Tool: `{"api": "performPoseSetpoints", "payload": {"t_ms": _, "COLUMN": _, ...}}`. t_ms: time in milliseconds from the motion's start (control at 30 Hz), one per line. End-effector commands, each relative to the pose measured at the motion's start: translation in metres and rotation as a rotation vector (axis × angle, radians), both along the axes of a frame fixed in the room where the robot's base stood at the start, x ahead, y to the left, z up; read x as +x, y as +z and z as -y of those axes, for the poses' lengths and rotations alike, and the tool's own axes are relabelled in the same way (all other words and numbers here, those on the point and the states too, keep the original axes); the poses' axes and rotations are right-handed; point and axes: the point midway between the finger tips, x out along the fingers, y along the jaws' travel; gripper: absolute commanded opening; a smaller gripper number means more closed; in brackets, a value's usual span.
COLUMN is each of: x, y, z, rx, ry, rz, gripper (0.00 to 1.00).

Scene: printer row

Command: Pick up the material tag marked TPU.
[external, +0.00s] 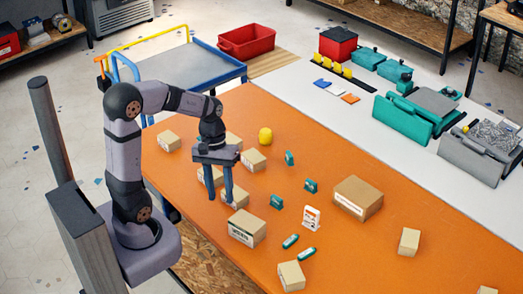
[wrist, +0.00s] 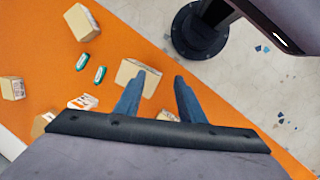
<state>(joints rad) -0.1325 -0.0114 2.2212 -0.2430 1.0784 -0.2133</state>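Several small teal tags with white labels are on the orange table, and their print is too small to read, so I cannot tell which is TPU. In the external view, three stand upright: one at the back (external: 290,158), one in the middle (external: 311,186) and one nearer my gripper (external: 276,202). Two lie flat closer to the front, one (external: 291,241) (wrist: 83,61) beside the other (external: 307,253) (wrist: 99,74). My gripper (external: 220,201) (wrist: 165,75) is open and empty, pointing down among cardboard boxes, left of the tags.
A cardboard box (external: 247,228) (wrist: 130,72) stands near my gripper, with several others around. A white printed stand (external: 312,218) (wrist: 82,102) stands among the tags. A larger box (external: 358,198) is to the right. A yellow object (external: 265,136) stands behind.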

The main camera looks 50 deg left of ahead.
Motion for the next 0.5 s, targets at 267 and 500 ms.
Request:
{"api": "performPoseSetpoints", "payload": {"t_ms": 267, "x": 0.082, "y": -0.004, "z": 0.001, "rx": -0.281, "ry": 0.533, "rz": -0.212, "gripper": 0.36}}
{"api": "performPoseSetpoints", "payload": {"t_ms": 500, "x": 0.155, "y": -0.005, "z": -0.023, "rx": -0.559, "ry": 0.912, "rz": -0.401, "gripper": 0.36}}
